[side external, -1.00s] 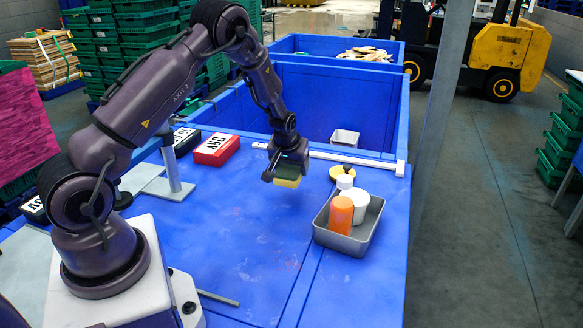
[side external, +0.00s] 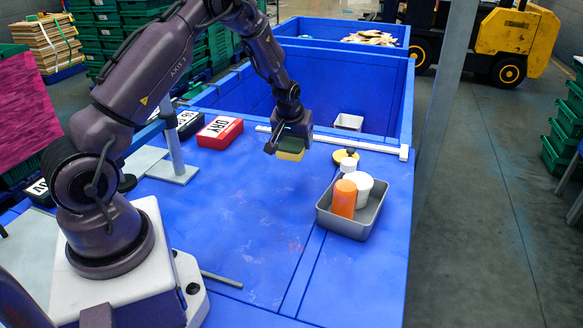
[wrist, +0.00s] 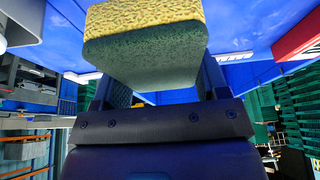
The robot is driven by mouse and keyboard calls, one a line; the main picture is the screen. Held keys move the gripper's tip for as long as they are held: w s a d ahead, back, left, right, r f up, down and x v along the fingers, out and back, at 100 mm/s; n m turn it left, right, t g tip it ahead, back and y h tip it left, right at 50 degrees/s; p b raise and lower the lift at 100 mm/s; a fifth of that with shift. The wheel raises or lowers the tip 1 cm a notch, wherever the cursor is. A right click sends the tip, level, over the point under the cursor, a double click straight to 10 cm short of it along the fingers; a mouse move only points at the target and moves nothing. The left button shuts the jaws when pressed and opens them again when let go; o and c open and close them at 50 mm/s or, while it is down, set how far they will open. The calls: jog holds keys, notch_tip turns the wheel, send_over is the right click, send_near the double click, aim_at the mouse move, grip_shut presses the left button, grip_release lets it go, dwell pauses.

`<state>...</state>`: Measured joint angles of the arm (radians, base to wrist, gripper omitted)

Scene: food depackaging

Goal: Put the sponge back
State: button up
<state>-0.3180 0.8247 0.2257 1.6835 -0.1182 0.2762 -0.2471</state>
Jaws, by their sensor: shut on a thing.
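The sponge (side external: 291,154) is a yellow and green block. My gripper (side external: 289,146) is shut on it and holds it above the blue table, left of the metal tray (side external: 345,227). In the wrist view the sponge (wrist: 143,50) fills the top middle, with a yellow layer and a dark green layer, between the fingers of my gripper (wrist: 150,85). The tray holds an orange container (side external: 344,199) and a white cup (side external: 359,188). A white-topped item stands at its back edge. How high the sponge hangs is hard to tell.
A red box marked DRY (side external: 220,133) and a dark box (side external: 190,123) stand left, near a grey post (side external: 173,150). A white bar (side external: 360,145) edges the blue bin. The table's front middle is clear.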

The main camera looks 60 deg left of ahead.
jog(key=s+a+n, duration=0.1)
jog(key=s+a, duration=0.3)
jog(key=s, duration=0.1)
jog(key=m, duration=0.1)
send_over(242, 187)
jog(key=s+d, duration=0.1)
notch_tip(242, 187, down, 4)
jog(key=shift+d+f, duration=0.1)
jog(key=shift+f, duration=2.3)
jog(key=o, duration=0.8)
jog(key=shift+f, duration=0.1)
